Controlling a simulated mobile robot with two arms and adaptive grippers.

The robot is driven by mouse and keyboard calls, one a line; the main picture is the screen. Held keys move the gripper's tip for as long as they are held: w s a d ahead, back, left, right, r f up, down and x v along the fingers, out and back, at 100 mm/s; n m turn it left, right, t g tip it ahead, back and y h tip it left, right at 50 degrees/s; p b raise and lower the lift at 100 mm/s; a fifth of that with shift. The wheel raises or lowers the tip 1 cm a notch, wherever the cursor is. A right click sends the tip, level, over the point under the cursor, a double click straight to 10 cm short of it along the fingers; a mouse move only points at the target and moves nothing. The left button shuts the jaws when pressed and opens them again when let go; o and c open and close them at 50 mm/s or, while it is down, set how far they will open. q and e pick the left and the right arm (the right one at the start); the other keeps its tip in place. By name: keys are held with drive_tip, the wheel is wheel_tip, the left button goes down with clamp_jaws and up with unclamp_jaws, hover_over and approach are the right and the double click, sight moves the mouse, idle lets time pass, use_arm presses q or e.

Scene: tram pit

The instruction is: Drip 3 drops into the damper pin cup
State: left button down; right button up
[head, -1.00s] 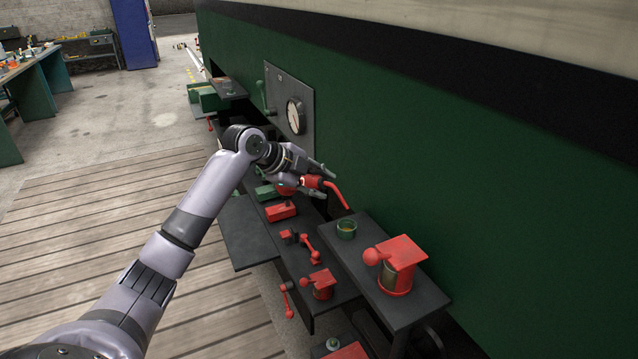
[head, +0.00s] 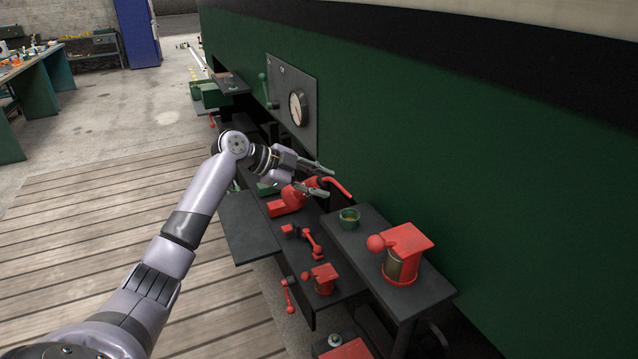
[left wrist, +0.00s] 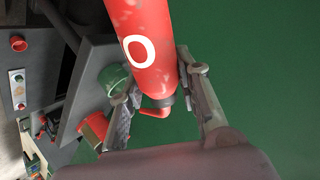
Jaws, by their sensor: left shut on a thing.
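My left gripper (head: 318,180) is shut on a red oil can (head: 297,194) with a thin bent spout. The spout points right and slightly down, and its tip is above and apart from a small open green cup (head: 349,217) on a dark ledge. The cup shows a yellowish inside. No name shows on it, so I cannot tell if it is the damper pin cup. In the left wrist view the can (left wrist: 148,40), with a white ring mark, sits between the fingers (left wrist: 160,100), and the green cup (left wrist: 113,78) is left of it. No drop is visible. My right gripper is out of view.
A red-lidded cup (head: 402,262) stands on the same ledge (head: 375,232), nearer me. Lower down are another red-lidded cup (head: 322,279) and red levers (head: 312,242). The green tram side (head: 480,180) rises close behind. A gauge panel (head: 292,95) is beyond the gripper.

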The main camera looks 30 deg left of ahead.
use_arm(q)
drive_tip(key=shift+r+p, duration=1.95)
drive_tip(key=shift+r, duration=1.6)
drive_tip(key=shift+f, duration=0.1)
drive_tip(key=n+h+b, duration=0.1)
drive_tip(key=b, duration=0.1)
drive_tip(key=n+h+b, duration=0.1)
drive_tip(key=h+b, duration=0.1)
drive_tip(key=shift+f+t, duration=0.2)
drive_tip(key=shift+t, duration=0.1)
drive_tip(key=n+t+h+b, duration=0.1)
drive_tip(key=n+h+b, duration=0.1)
drive_tip(key=b, duration=0.5)
drive_tip(key=shift+n+t+h, duration=0.4)
drive_tip(key=shift+h, duration=0.1)
drive_tip(key=shift+r, duration=0.1)
drive_tip(key=shift+r+n, duration=0.15)
drive_tip(key=shift+n, duration=0.15)
drive_tip(key=shift+b, duration=0.3)
